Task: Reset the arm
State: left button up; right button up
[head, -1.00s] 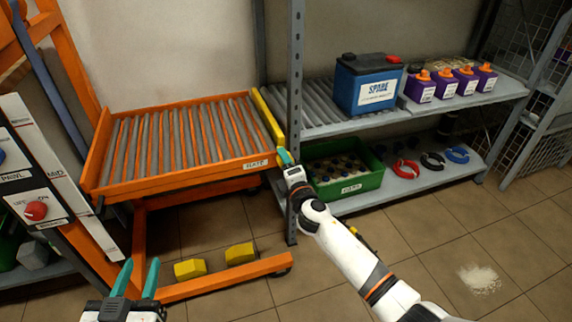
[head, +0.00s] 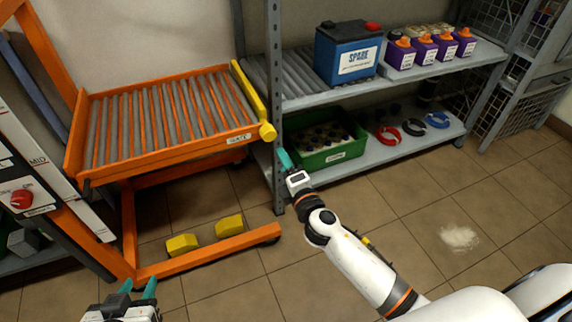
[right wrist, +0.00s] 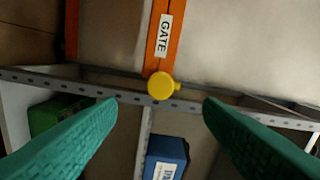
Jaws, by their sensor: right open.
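My right gripper (head: 285,161) is open and empty, in front of the grey shelf post, just right of and below the yellow knob (head: 267,132). The knob ends the yellow gate bar (head: 250,98) along the right edge of the orange roller cart (head: 160,168). In the right wrist view the teal fingers (right wrist: 160,112) are spread wide, with the knob (right wrist: 161,86) beyond the gap between them, beside the GATE label (right wrist: 164,36). My left gripper (head: 138,288) is at the bottom left, its fingers apart and nothing seen between them.
The grey shelf post (head: 274,110) stands close to my right gripper. The shelf holds a blue SPARE battery (head: 347,55), several purple bottles (head: 420,50) and a green crate (head: 330,155). The floor at right is mostly open, with white powder (head: 459,237).

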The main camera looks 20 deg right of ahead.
jog(key=shift+s, duration=0.15)
dwell(0.3)
